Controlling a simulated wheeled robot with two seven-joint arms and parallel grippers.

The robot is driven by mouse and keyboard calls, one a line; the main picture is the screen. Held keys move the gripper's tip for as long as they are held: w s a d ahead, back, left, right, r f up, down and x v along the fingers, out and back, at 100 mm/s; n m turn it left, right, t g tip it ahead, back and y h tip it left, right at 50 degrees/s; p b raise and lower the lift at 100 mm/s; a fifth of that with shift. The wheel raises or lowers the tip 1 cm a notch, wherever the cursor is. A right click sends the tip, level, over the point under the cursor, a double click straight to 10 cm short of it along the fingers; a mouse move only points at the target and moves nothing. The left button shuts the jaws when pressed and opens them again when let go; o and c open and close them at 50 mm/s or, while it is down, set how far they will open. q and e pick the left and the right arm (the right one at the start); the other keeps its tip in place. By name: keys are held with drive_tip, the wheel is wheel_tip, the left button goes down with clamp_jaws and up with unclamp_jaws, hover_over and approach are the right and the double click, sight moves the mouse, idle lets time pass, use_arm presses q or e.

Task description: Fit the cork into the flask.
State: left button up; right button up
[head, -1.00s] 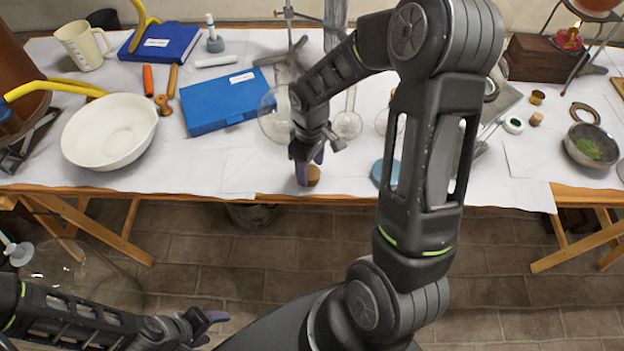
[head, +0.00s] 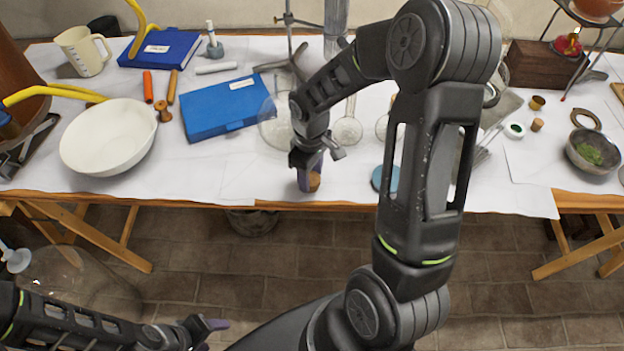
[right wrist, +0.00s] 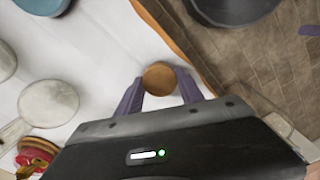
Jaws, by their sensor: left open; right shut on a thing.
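My right gripper (head: 311,180) is shut on the brown round cork (head: 315,182), near the table's front edge. In the right wrist view the cork (right wrist: 160,78) sits between the two purple fingertips. Clear glass flasks stand behind the gripper: a wide round one (head: 270,132), partly hidden by my right arm, and a smaller long-necked one (head: 347,131). A round glass with a neck also shows in the right wrist view (right wrist: 48,103), apart from the cork. I cannot tell which flask is meant. My left gripper (head: 212,330) is open and empty, low in front of the table.
A blue box (head: 228,107) and white bowl (head: 110,137) lie to the left. A blue disc (head: 384,178) is right of the cork. A small brown stopper (head: 537,125) and grey bowl (head: 592,152) are at the right. Bare cloth lies left of the right gripper.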

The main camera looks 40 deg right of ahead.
use_arm(q)
drive_tip(key=shift+r+p, duration=1.35)
drive_tip(key=shift+r, duration=0.05)
use_arm(e)
drive_tip(key=shift+r, duration=1.95)
drive_tip(key=shift+c, duration=0.3)
